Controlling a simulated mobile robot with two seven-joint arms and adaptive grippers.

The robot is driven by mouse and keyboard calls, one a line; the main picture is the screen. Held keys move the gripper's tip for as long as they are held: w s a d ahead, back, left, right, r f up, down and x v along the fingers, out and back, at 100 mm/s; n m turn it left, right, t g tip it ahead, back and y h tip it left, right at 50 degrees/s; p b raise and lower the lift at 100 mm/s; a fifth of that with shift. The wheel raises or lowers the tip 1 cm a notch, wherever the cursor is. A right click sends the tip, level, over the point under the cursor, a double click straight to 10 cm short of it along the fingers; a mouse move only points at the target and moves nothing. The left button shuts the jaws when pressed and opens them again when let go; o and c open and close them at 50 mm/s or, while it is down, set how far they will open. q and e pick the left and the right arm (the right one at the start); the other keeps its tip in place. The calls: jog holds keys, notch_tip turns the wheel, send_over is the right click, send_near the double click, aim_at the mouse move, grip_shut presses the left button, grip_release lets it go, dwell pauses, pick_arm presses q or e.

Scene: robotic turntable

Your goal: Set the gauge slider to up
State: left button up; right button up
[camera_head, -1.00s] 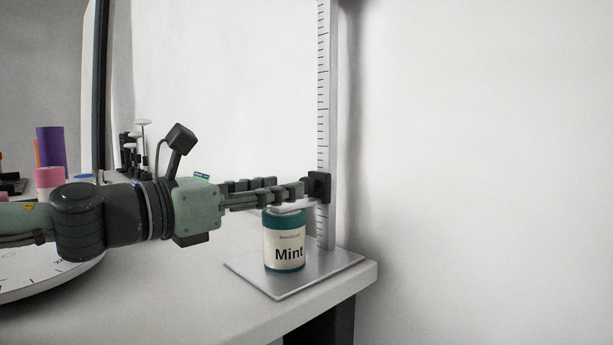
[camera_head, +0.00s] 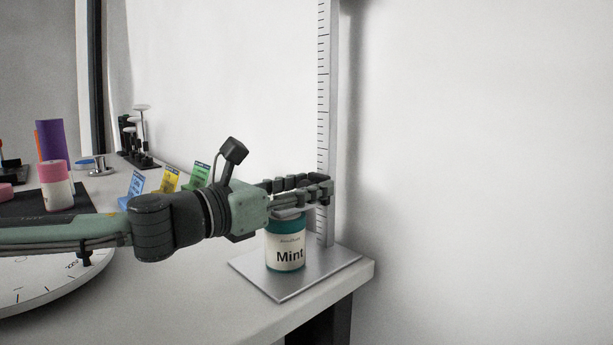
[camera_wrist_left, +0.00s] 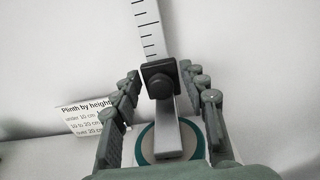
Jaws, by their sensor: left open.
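The height gauge is an upright silver ruler (camera_head: 323,100) with black tick marks on a flat metal base plate (camera_head: 318,279). Its black slider block (camera_wrist_left: 158,79), with a knob and a pale arm (camera_wrist_left: 167,130), sits low on the ruler, just above the teal Mint can (camera_head: 285,245) on the plate. In the head view the slider is mostly hidden by my left gripper (camera_head: 325,190). In the left wrist view my left gripper (camera_wrist_left: 160,85) is open, its fingers on either side of the slider, with gaps visible. My right gripper is not in view.
A round white dial turntable (camera_head: 40,290) is at the left. Colored cards (camera_head: 168,180), a pink-capped container (camera_head: 56,187) and a purple cylinder (camera_head: 50,141) stand behind the arm. A sign (camera_wrist_left: 85,117) is on the left. The table ends right of the base plate.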

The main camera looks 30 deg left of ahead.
pick_arm(q)
jog(key=shift+w, duration=0.1)
grip_shut()
dwell(0.3)
jog(key=shift+r, duration=0.1)
